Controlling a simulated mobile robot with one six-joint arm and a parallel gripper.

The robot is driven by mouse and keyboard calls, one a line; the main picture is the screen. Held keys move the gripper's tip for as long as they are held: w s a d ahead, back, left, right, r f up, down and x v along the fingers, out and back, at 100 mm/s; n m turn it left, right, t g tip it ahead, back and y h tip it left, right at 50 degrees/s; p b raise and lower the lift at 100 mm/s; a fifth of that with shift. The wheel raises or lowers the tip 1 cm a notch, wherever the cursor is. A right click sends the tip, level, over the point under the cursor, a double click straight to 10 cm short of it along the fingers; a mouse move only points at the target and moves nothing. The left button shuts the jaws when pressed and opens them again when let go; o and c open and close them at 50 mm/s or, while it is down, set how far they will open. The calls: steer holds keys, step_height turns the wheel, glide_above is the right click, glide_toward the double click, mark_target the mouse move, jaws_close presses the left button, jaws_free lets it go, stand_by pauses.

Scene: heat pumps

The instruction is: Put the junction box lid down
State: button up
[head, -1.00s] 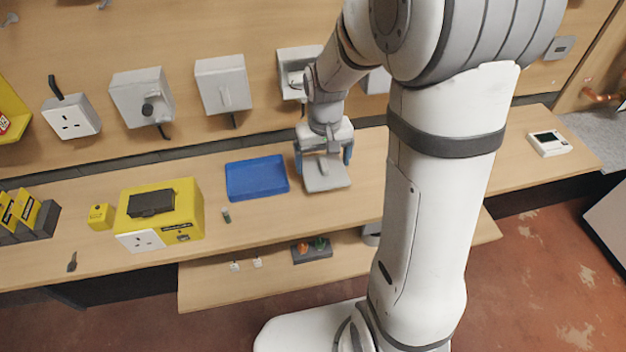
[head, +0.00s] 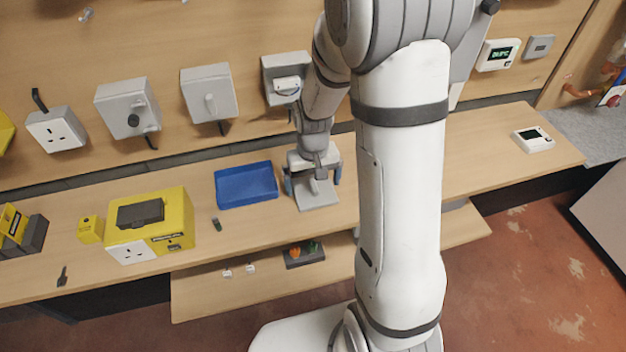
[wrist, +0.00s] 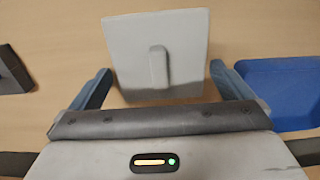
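The grey junction box lid (head: 316,197) is a flat square plate with a raised bar on its face. It lies level, low over or on the wooden bench, right of the blue tray (head: 246,186).
An open junction box (head: 286,80) is on the wall behind. A yellow case (head: 172,222) and a small dark-and-green item (head: 217,225) are on the bench to the left. A white thermostat (head: 533,140) lies at the right. A lower shelf holds a dark block (head: 303,254).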

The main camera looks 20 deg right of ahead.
mark_target(313, 182)
step_height(313, 182, up, 11)
steer(key=b, duration=0.1)
steer(key=s+r+t, duration=0.1)
steer(key=s+r, duration=0.2)
steer(key=s, duration=0.4)
steer(key=s+r+t, duration=0.2)
steer(key=s+r, duration=0.1)
steer(key=s, duration=0.5)
steer(key=shift+s+d+r, duration=0.15)
steer(key=shift+s+r, duration=0.05)
steer(key=shift+r, duration=0.1)
stand_by(0.4)
